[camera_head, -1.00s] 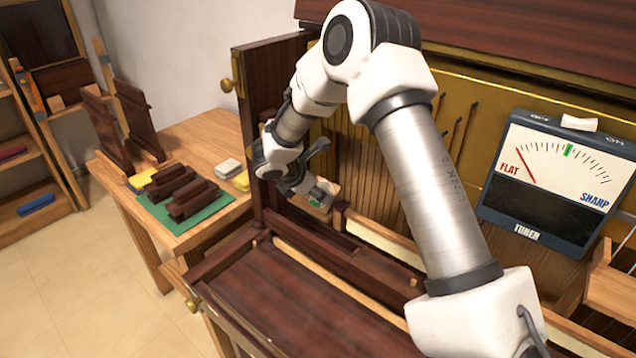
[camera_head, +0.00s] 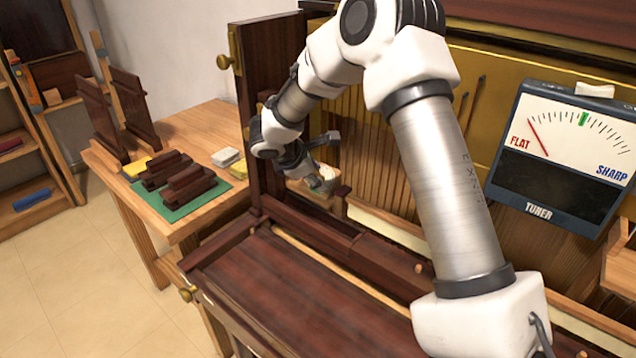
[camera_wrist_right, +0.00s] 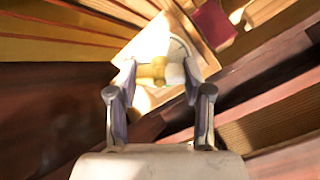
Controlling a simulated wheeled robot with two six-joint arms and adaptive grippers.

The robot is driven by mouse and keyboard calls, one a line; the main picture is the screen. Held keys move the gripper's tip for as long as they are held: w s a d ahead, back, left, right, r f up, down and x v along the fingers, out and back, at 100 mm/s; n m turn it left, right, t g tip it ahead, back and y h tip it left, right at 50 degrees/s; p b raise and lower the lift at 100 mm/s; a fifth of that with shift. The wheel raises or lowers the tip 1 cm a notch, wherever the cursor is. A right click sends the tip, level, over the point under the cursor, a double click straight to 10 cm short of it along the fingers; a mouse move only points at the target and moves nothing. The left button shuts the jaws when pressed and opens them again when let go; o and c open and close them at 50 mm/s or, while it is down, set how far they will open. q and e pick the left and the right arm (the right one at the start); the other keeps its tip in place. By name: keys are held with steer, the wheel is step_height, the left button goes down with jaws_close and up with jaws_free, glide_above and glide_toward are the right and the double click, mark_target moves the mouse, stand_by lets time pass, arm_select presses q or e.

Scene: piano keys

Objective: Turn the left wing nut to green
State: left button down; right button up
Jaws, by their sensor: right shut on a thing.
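A brass-yellow wing nut (camera_wrist_right: 152,72) shows between the fingertips of my right gripper (camera_wrist_right: 157,78) in the right wrist view. The gripper is shut on it. Behind the nut is a pale, brightly lit plate on a wooden block (camera_wrist_right: 150,38); its colour marks are washed out. In the head view my right gripper (camera_head: 325,180) is at the left inner end of the piano, and the nut is too small to make out. The tuner (camera_head: 565,155) has its red needle at the FLAT side, left of the green mark. My left gripper is not in view.
The piano's dark side post (camera_head: 270,75) stands close to the left of my right gripper. A wooden table (camera_head: 200,120) with a green mat (camera_head: 190,211) and dark blocks is further left. The dark key-bed panel (camera_head: 290,290) in front is clear.

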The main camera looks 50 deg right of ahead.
steer(key=shift+f+m+b, duration=0.2)
steer(key=shift+m+b, duration=0.35)
steer(key=shift+m, duration=0.05)
steer(key=shift+r, duration=0.2)
steer(key=shift+f+m+b, duration=0.25)
steer(key=shift+m+b, duration=0.2)
steer(key=shift+m, duration=0.05)
steer(key=m+b, duration=0.2)
steer(key=b, duration=0.1)
steer(key=o, duration=1)
steer(key=shift+r+m, duration=0.25)
steer(key=shift+m, duration=0.15)
steer(key=shift+o, duration=0.2)
